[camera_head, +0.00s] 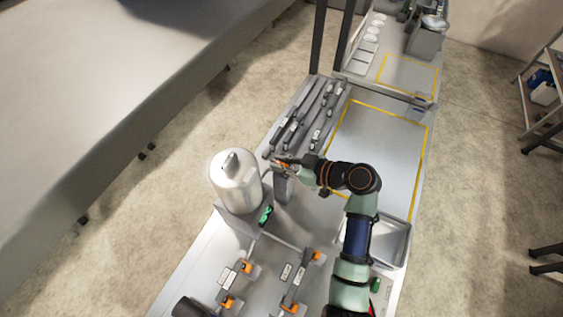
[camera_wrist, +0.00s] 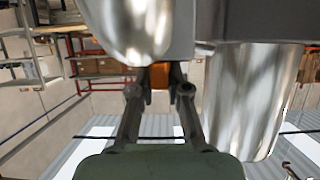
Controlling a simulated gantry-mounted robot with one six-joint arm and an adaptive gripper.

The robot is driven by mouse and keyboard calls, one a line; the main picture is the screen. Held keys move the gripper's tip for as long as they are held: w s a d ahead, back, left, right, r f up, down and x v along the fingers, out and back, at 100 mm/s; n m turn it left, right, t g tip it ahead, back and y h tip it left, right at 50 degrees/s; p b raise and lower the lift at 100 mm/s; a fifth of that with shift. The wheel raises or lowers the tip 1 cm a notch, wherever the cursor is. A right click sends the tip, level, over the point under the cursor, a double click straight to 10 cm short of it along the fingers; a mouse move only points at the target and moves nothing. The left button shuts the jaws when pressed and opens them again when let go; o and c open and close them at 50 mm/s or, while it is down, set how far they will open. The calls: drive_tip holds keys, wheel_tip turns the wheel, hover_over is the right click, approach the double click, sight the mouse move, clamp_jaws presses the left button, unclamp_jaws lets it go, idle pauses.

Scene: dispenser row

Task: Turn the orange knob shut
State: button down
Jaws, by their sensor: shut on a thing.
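The orange knob (camera_wrist: 159,74) shows in the wrist view, below the metal bodies of the dispensers, between my fingertips. My gripper (camera_wrist: 160,88) has its two fingers closed on the knob from either side, and they hide part of it. In the head view my gripper (camera_head: 290,164) reaches left to the grey dispenser post beside the large silver canister (camera_head: 236,184). The knob is too small and covered there to make out. I cannot tell how far the knob is turned.
A green piece (camera_head: 266,215) shows on the canister's base. Grey units with orange parts (camera_head: 229,302) stand in the foreground. Several grey rails (camera_head: 300,118) lie behind my gripper. A grey tray (camera_head: 393,242) is right of my arm. The yellow-outlined area (camera_head: 385,145) is clear.

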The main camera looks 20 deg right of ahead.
drive_tip(key=m+h+p, duration=0.1)
drive_tip(key=m+t+h+p, duration=0.1)
drive_tip(key=m+h, duration=0.1)
drive_tip(key=m+t+h+p, duration=0.1)
drive_tip(key=shift+a+r+h, duration=0.1)
drive_tip(key=shift+r+h, duration=0.15)
drive_tip(key=shift+h, duration=0.15)
drive_tip(key=m+h+p, duration=0.5)
drive_tip(key=shift+r+t+p, duration=0.2)
drive_tip(key=shift+t+p, duration=0.1)
drive_tip(key=shift+p, duration=0.05)
drive_tip(key=m+h, duration=0.1)
drive_tip(key=m+h+p, duration=0.1)
drive_tip(key=shift+f+h, duration=0.25)
drive_tip(key=shift+h, duration=0.15)
drive_tip(key=shift+f+m+g+h+b, duration=0.15)
drive_tip(key=shift+m+g+h+b, duration=0.2)
drive_tip(key=shift+m+g+h, duration=0.55)
drive_tip(key=shift+m, duration=0.3)
drive_tip(key=c, duration=1.1)
unclamp_jaws()
drive_tip(key=shift+c, duration=0.2)
drive_tip(key=shift+s, duration=0.1)
